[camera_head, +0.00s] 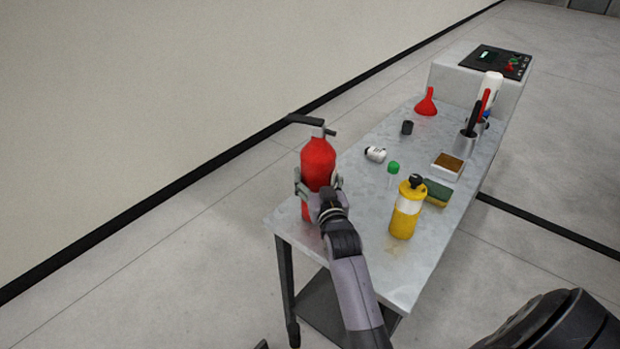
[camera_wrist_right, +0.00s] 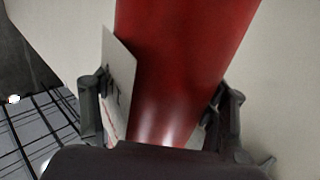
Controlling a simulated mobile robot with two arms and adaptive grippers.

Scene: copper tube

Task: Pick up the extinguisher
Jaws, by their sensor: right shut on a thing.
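The red extinguisher (camera_head: 318,158) with a black handle on top is upright at the near left end of the grey table (camera_head: 365,205). My right gripper (camera_head: 319,184) is shut around its lower body, with one finger on each side. In the right wrist view the red cylinder (camera_wrist_right: 180,60) fills the middle between the two dark fingers (camera_wrist_right: 163,120). A pale label sticks out at its left side. The gripper partly hides the extinguisher's base, so I cannot tell whether it touches the table. My left gripper is not in view.
A yellow bottle (camera_head: 405,212), a green-capped vial (camera_head: 393,169), a sponge (camera_head: 437,193) and a small box (camera_head: 447,166) are right of the extinguisher. A red funnel (camera_head: 426,103), a tool cup (camera_head: 464,144) and a machine (camera_head: 480,80) are farther back. The floor left of the table is clear.

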